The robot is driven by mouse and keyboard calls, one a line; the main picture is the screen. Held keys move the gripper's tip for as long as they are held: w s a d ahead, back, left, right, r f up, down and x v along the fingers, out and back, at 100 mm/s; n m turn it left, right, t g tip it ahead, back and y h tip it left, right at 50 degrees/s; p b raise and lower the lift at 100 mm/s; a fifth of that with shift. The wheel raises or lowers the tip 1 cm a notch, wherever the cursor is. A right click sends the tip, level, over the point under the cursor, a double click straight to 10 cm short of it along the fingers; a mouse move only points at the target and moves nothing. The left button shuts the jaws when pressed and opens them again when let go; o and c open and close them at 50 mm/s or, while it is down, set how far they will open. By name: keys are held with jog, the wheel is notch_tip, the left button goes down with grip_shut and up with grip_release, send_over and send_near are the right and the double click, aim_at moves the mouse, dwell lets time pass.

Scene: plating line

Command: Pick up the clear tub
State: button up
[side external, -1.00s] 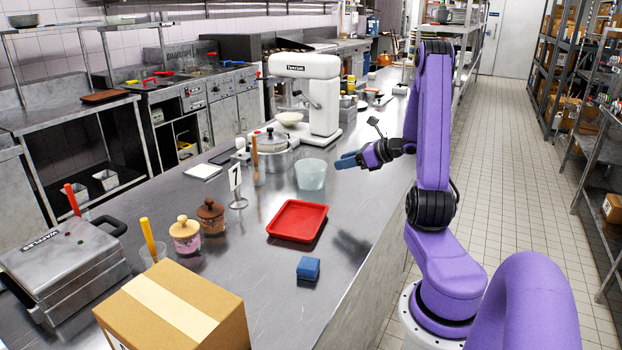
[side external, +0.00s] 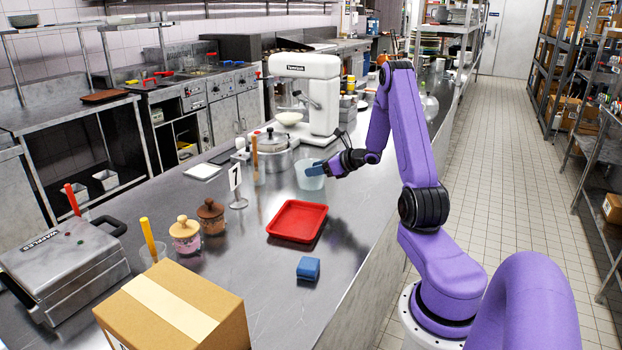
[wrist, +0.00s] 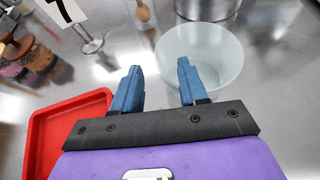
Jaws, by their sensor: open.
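The clear tub (side external: 309,178) is a translucent, pale bucket standing upright on the steel counter, in front of the mixer. In the wrist view the tub (wrist: 222,65) is at upper right, just beyond my fingers. My gripper (side external: 314,170) has blue fingers and is at the tub's right side, near its rim. In the wrist view my gripper (wrist: 158,75) is open, with nothing between its fingers. The right finger overlaps the tub's near wall in that view; the left finger is left of the tub. I cannot tell whether either touches it.
A red tray (side external: 297,221) lies in front of the tub, with a blue sponge (side external: 308,268) nearer. A number stand (side external: 237,185) is to the left. A steel pot (side external: 275,152) and white mixer (side external: 318,95) stand behind. Bare counter lies right of the tray.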

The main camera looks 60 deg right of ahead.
aim_at(300, 172)
jog(key=x, duration=0.5)
jog(key=shift+w, duration=0.2)
grip_shut()
jog(key=shift+r, duration=0.75)
jog(key=s+a+r, duration=0.8)
jog(key=s+r, duration=0.3)
jog(key=shift+a+r, duration=0.2)
